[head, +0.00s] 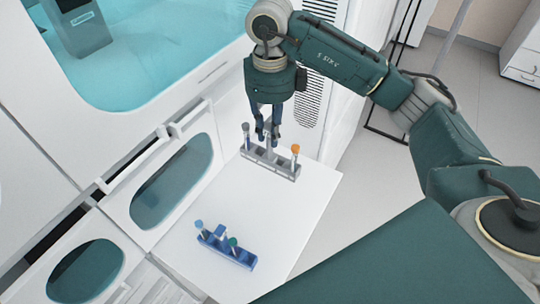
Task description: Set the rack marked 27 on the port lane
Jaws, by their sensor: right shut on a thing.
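A grey rack (283,170) with a blue-capped tube (246,136) at its left end and an orange-capped tube (295,155) at its right end is at the far part of the white shelf (299,205). My right gripper (268,138) points down from above and is shut on the grey rack's upright middle part. I cannot tell whether the rack touches the shelf. A blue rack (240,258) with several capped tubes stands nearer on the shelf. No number on either rack is readable, and no lane marking is readable. My left gripper is out of view.
A white machine wall with two dark oval windows (172,181) and a handle bar (134,160) borders the shelf on the left. A white vented panel (310,95) stands behind it. The shelf between the two racks is clear.

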